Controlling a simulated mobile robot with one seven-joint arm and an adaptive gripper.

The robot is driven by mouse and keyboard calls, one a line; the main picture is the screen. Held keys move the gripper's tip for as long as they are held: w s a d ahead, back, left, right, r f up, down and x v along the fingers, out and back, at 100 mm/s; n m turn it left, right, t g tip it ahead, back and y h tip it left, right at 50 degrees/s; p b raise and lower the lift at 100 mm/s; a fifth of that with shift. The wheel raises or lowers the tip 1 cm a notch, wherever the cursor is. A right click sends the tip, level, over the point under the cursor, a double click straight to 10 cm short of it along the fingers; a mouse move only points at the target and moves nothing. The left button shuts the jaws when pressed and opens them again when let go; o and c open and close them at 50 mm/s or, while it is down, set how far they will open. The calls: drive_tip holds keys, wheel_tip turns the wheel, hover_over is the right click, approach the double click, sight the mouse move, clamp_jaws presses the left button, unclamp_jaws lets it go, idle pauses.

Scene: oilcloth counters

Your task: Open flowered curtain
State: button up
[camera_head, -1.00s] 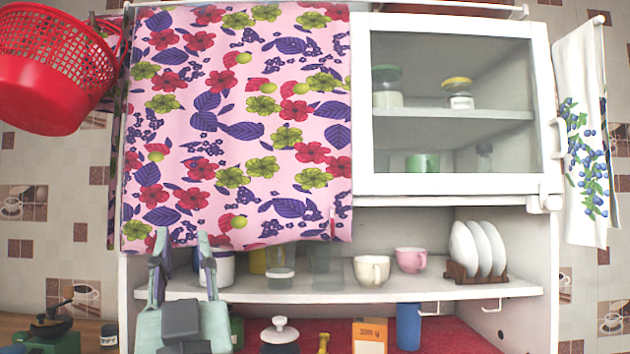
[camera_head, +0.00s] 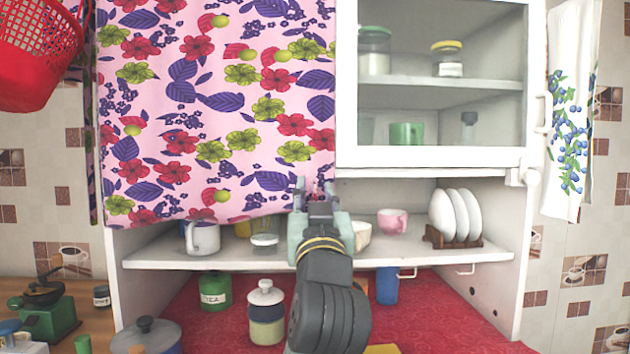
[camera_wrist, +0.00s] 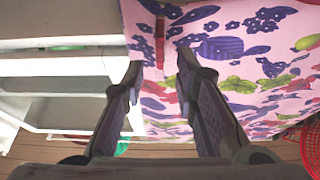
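The flowered curtain (camera_head: 215,110), pink with red, green and purple blooms, hangs closed over the left part of the white cabinet. It also fills the right of the wrist view (camera_wrist: 240,60). My gripper (camera_head: 316,200) is at the curtain's lower right corner. In the wrist view my gripper (camera_wrist: 160,62) has its two fingers apart. A narrow red tab (camera_wrist: 160,40) at the curtain's edge shows between the fingertips. The fingers are not closed on it. Whether they touch the cloth I cannot tell. My gripper hides part of the corner in the head view.
A glass door (camera_head: 440,90) with a white frame is right of the curtain. The shelf below holds a white mug (camera_head: 203,238), a pink cup (camera_head: 392,221) and plates (camera_head: 457,214). A red basket (camera_head: 35,50) hangs at left. Jars stand on the red counter.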

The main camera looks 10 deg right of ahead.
drive_tip(key=shift+x, duration=0.8)
drive_tip(key=shift+c, duration=0.3)
clamp_jaws()
